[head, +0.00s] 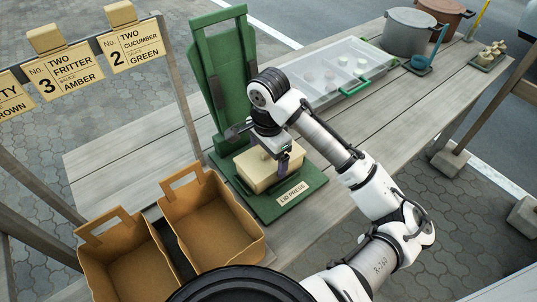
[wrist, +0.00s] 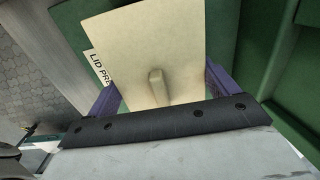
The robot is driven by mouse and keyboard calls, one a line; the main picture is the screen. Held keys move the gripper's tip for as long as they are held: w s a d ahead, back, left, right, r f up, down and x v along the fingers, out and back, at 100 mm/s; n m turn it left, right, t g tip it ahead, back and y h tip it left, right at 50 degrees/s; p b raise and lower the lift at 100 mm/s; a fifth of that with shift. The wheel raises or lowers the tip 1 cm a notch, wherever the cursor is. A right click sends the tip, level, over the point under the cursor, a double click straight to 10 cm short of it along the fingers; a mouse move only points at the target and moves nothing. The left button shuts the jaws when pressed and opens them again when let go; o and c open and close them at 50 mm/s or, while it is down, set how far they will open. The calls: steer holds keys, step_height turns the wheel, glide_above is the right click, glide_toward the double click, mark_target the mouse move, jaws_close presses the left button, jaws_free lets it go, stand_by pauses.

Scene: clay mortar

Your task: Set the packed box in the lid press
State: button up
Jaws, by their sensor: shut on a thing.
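The packed box (head: 254,179) is a cream, closed box with a small knob on top. In the head view it is over the base of the green lid press (head: 267,208); I cannot tell whether it rests on the base or hangs just above it. The press's tall green hinged part (head: 229,75) stands raised behind. My gripper (head: 266,156) is shut on the box from above. In the wrist view the box top (wrist: 157,40) lies between the purple fingers of my gripper (wrist: 157,95). The far finger is mostly hidden in the head view.
Two open brown paper carriers (head: 208,218) stand in front left of the press. A clear-covered tray (head: 338,75) lies behind it, with pots (head: 408,32) at the back right. Order cards (head: 135,48) hang from a rail at left. Bare planks (head: 130,160) lie left of the press.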

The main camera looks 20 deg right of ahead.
steer(key=o, duration=0.9)
steer(key=shift+r, duration=0.1)
step_height(320, 180, up, 12)
